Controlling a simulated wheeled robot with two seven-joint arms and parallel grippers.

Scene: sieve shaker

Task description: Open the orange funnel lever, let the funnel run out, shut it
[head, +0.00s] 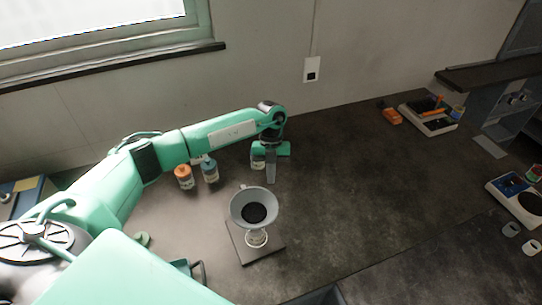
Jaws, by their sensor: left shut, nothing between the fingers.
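A grey funnel (237,204) with dark contents inside stands on the bench left of centre. Below it is a pale, clear vessel (257,238) on a dark square base plate (265,254). I cannot make out the orange lever on the funnel from this view. My left gripper (271,181) points down just behind the funnel's rim, apart from it as far as I can tell. Its fingers are shut with nothing between them. My right gripper does not show.
Jars with an orange lid (184,180) and a blue lid (209,172) stand behind the funnel; another jar (257,160) is partly hidden by my left gripper. Scales (432,118) and an orange block (392,116) are at the right. The bench right of the funnel is clear.

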